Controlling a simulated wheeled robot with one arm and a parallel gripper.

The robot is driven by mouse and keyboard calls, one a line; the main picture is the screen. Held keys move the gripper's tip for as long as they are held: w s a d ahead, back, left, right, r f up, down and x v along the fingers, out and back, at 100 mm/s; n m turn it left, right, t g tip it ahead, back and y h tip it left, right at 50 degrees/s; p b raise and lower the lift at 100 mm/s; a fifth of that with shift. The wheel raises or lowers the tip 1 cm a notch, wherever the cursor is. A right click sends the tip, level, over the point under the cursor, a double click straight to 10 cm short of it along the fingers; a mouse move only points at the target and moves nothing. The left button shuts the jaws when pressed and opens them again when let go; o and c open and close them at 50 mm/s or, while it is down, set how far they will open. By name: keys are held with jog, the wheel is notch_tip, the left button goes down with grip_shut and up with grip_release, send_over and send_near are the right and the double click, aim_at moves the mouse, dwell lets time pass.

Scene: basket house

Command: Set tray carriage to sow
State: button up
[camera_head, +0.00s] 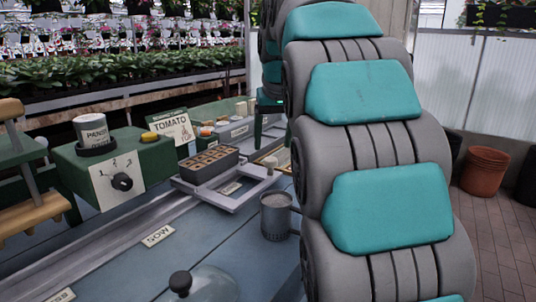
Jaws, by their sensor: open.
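The tray carriage (236,204) is a light grey open frame on the blue-grey bench, holding a dark seed tray (210,164) with several cells. A SOW label (158,236) lies along the rail (92,258), nearer to me and left of the carriage. The carriage is clearly apart from that label. Another label, unreadable, shows inside the carriage frame. My gripper (272,127) hangs open and empty beyond the carriage, small and partly hidden by my large grey and teal arm.
A green box with a dial (122,181) bears a pansy can (91,130) left of the carriage. A metal mug (275,217) stands right of it. A clear dome lid (207,284) lies in front. A tomato packet (173,128) stands behind. Bench beside the SOW label is clear.

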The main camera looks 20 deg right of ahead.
aim_at(271, 159)
jog(key=shift+x, duration=2.8)
jog(key=shift+c, duration=0.3)
grip_shut()
